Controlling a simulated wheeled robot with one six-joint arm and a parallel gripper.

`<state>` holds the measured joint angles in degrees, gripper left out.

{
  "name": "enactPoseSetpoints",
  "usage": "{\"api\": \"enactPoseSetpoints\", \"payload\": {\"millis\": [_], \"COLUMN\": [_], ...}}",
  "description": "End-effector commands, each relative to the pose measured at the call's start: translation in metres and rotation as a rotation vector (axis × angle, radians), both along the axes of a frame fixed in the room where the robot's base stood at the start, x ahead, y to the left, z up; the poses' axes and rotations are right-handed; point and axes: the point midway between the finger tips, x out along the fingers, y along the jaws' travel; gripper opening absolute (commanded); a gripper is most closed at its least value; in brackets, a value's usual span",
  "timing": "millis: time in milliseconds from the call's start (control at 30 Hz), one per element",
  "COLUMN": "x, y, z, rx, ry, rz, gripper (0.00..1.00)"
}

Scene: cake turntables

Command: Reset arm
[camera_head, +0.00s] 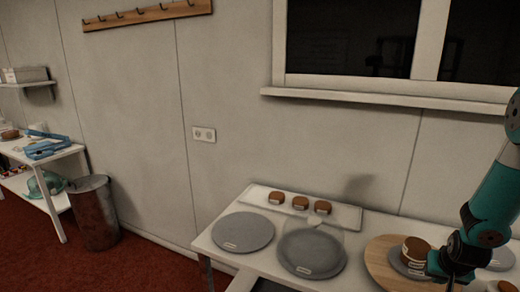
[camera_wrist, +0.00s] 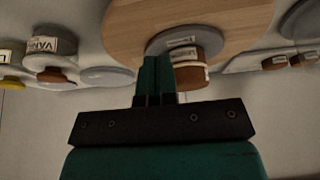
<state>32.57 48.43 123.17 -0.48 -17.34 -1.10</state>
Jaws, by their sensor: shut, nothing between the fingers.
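My gripper (camera_head: 436,265) is at the right of the head view, beside a small brown layered cake (camera_head: 415,248). The cake sits on a small grey plate on a round wooden board (camera_head: 378,262). In the wrist view the two teal fingers (camera_wrist: 156,62) are together with nothing between them. The cake (camera_wrist: 190,75) shows just right of the fingers there, with the grey plate (camera_wrist: 165,40) and the wooden board (camera_wrist: 240,15). I cannot tell whether the fingers touch the cake or plate.
Two grey turntables (camera_head: 243,232) (camera_head: 312,254) stand on the white table left of the board. Several small brown cakes (camera_head: 300,203) sit on a white tray (camera_head: 256,194) near the wall. A metal bin (camera_head: 94,212) and a side table (camera_head: 62,153) stand far left.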

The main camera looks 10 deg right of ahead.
Motion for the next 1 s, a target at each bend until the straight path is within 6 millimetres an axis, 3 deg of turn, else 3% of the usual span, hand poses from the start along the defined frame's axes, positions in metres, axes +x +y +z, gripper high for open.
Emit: {"api": "enactPoseSetpoints", "payload": {"millis": [33, 133, 467, 567, 667, 767, 800, 900, 1000], "x": [0.000, 0.000, 0.000, 0.006, 0.018, 0.027, 0.026, 0.012, -0.020], "y": [0.000, 0.000, 0.000, 0.012, 0.046, 0.104, 0.131, 0.200, 0.264], "z": [0.012, 0.022, 0.023, 0.033, 0.059, 0.100, 0.117, 0.159, 0.198], "rx": [-0.001, -0.001, 0.000, 0.011, 0.047, 0.105, 0.132, 0.194, 0.246], "ry": [-0.001, -0.002, -0.001, -0.003, -0.006, -0.002, 0.005, 0.030, 0.067], "rz": [0.000, 0.000, 0.001, 0.025, 0.095, 0.216, 0.275, 0.433, 0.606], "gripper": [0.00, 0.00, 0.00, 0.00, 0.00, 0.00, 0.00, 0.00, 0.00]}}
